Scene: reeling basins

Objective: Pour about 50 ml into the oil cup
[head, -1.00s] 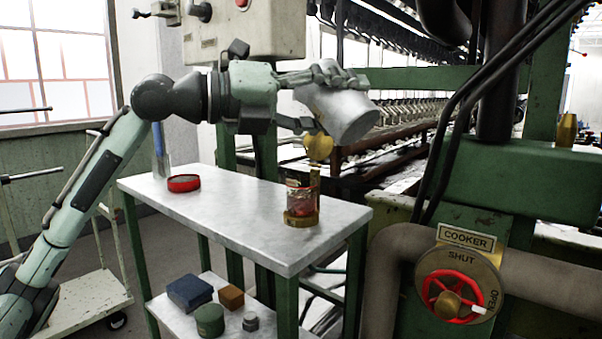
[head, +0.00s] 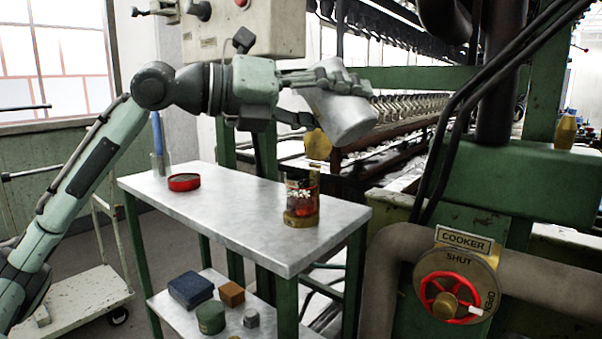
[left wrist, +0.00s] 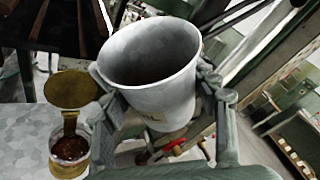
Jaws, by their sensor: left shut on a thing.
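My left gripper (head: 330,103) is shut on a pale grey can (head: 345,115), which it holds tilted in the air above the table's right end. In the left wrist view the can (left wrist: 150,75) shows its wide open mouth, dark inside, with no liquid visible. The oil cup (head: 301,203), a glass with a brass base, stands upright on the table below the can. Its round brass lid (head: 318,145) stands open. In the left wrist view the oil cup (left wrist: 70,152) holds dark reddish-brown contents. No stream between can and cup is visible. My right gripper is out of view.
A grey-topped table (head: 232,215) carries a shallow red dish (head: 184,182) and a glass with a blue stick (head: 158,150). Several small items lie on the lower shelf. A red cooker valve wheel (head: 450,298) and pipes are at right. The table's middle is clear.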

